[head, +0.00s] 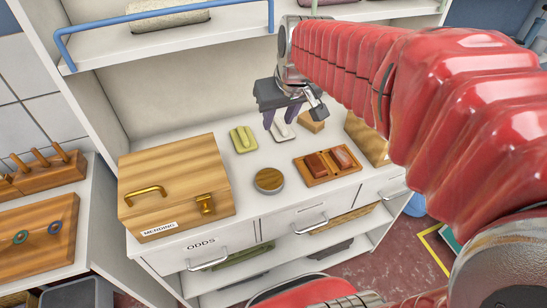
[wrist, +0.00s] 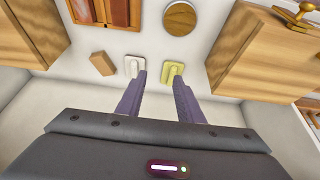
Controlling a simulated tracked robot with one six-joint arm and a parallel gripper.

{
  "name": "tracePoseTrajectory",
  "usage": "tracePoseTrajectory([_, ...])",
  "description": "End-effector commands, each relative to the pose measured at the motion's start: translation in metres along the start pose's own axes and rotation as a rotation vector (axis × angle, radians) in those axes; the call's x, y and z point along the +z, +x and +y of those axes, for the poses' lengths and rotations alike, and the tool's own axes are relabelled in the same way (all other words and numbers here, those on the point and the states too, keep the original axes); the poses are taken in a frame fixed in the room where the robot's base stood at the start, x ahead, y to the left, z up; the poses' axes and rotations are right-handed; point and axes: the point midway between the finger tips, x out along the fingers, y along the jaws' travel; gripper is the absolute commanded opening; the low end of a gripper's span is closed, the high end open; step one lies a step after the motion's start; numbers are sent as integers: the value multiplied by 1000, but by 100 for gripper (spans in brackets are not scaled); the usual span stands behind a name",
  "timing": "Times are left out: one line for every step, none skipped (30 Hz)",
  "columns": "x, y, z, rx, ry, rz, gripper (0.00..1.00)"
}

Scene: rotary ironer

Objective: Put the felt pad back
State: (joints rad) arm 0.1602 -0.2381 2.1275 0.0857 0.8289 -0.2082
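My gripper (head: 281,116) is over the back of the white counter, its two purple fingers apart with nothing between them. In the wrist view, the open fingertips (wrist: 160,78) point toward two small pads with raised grips. The white pad (head: 283,132) lies just beyond the left fingertip in the wrist view (wrist: 133,66). The yellow-green pad (head: 243,139) lies near the right fingertip there (wrist: 172,70). I cannot tell which one is felt, or whether a fingertip touches either.
A wooden box labelled MENDING (head: 175,185) stands left on the counter (head: 240,196). A round disc (head: 269,180) and a wooden tray (head: 318,180) with two reddish-brown pieces lie in front. A small wooden block (head: 311,121) and another wooden box (head: 366,138) are right. A shelf (head: 180,45) hangs above.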

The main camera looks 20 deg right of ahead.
Motion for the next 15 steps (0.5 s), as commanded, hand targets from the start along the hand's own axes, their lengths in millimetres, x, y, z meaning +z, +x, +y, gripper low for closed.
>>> tracePoseTrajectory([10, -8, -7, -1, -4, 8, 34])
tracePoseTrajectory([16, -12, -10, -1, -4, 10, 34])
tracePoseTrajectory([24, -17, -14, -1, -3, 14, 34])
tracePoseTrajectory([30, -20, -17, 0, -4, 17, 34])
tracePoseTrajectory([36, -24, -20, 0, -4, 19, 34])
tracePoseTrajectory([44, -28, -24, 0, -4, 22, 34])
tracePoseTrajectory([51, -31, -27, -1, -4, 24, 34])
tracePoseTrajectory([57, -34, -29, -1, -4, 27, 34])
tracePoseTrajectory([66, -37, -32, -1, -3, 30, 34])
tracePoseTrajectory([72, -39, -35, -2, -3, 32, 34])
tracePoseTrajectory([79, -41, -37, -2, -4, 35, 34])
tracePoseTrajectory([87, -44, -40, -1, -2, 39, 34])
tracePoseTrajectory([94, -46, -42, -1, -2, 42, 34])
tracePoseTrajectory([100, -47, -44, -1, -3, 44, 34])
tracePoseTrajectory([109, -49, -46, -2, -2, 48, 34])
